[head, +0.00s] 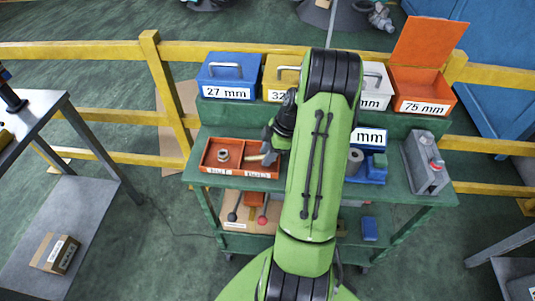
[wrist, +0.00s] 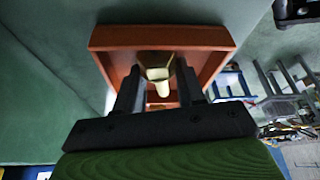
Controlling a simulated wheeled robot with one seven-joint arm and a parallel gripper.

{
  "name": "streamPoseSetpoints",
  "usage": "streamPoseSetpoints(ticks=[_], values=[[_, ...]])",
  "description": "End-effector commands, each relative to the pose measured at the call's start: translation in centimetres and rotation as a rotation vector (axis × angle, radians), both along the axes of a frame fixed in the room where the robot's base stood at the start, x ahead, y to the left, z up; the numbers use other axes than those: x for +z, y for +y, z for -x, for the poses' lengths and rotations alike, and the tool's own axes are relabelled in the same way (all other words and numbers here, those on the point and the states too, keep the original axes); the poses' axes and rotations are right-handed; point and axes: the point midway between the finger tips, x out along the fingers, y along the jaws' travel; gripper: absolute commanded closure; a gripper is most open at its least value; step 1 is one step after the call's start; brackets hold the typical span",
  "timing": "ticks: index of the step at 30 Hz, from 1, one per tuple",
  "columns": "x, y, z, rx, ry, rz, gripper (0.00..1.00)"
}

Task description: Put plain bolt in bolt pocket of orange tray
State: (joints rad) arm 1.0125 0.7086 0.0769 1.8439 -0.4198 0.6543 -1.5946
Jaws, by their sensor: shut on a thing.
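The orange tray (head: 243,174) sits on the green workbench, with a divider and a small label on the front of each half. A ring-like metal piece (head: 223,155) lies in its left compartment. My gripper (head: 268,152) is at the right compartment, partly hidden by my arm. In the wrist view my gripper (wrist: 158,88) is shut on the plain bolt (wrist: 156,70), a brass-coloured piece with a hex head and a paler shank. The orange tray (wrist: 160,37) surrounds it there. I cannot tell whether the bolt touches the tray floor.
Behind the tray stand a blue 27 mm box (head: 228,76), a yellow box (head: 277,75) and an open orange 75 mm box (head: 420,88). A yellow rail (head: 100,50) runs behind.

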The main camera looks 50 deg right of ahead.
Motion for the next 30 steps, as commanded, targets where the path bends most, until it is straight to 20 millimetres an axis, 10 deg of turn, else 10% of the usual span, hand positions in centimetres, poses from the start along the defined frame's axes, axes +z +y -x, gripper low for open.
streamPoseSetpoints(ticks=[7,8,13,23,30], values=[[-0.2,0.0,0.0,-0.001,-0.001,0.002,1.00],[-0.2,0.0,0.0,0.000,0.000,0.001,0.60],[-0.1,0.0,0.0,-0.001,0.000,0.001,0.36],[0.5,-0.1,0.0,-0.001,0.000,0.001,0.36],[6.1,-1.9,1.4,-0.004,-0.003,0.006,0.36]])
